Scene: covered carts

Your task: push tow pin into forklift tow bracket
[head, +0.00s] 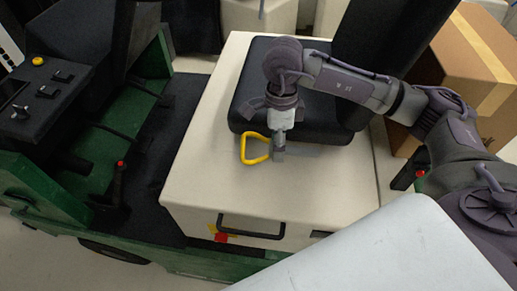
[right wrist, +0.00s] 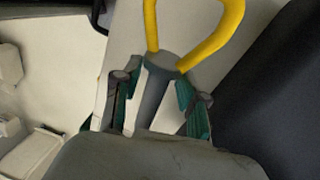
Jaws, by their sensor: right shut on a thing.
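The tow pin has a yellow loop handle (head: 255,148) and a grey shaft. My right gripper (head: 279,148) is shut on the tow pin above the cream cover, in front of the black seat. In the right wrist view the yellow loop (right wrist: 222,38) extends past the fingertips, and the grey shaft (right wrist: 157,100) lies between the two fingers of the gripper (right wrist: 158,88). The forklift (head: 150,75) is green with a cream rear cover (head: 205,165). I cannot make out the tow bracket. My left gripper is not in view.
The black seat (head: 258,85) stands close behind the gripper. Control levers (head: 118,185) are at left. A cardboard box (head: 472,60) is at right.

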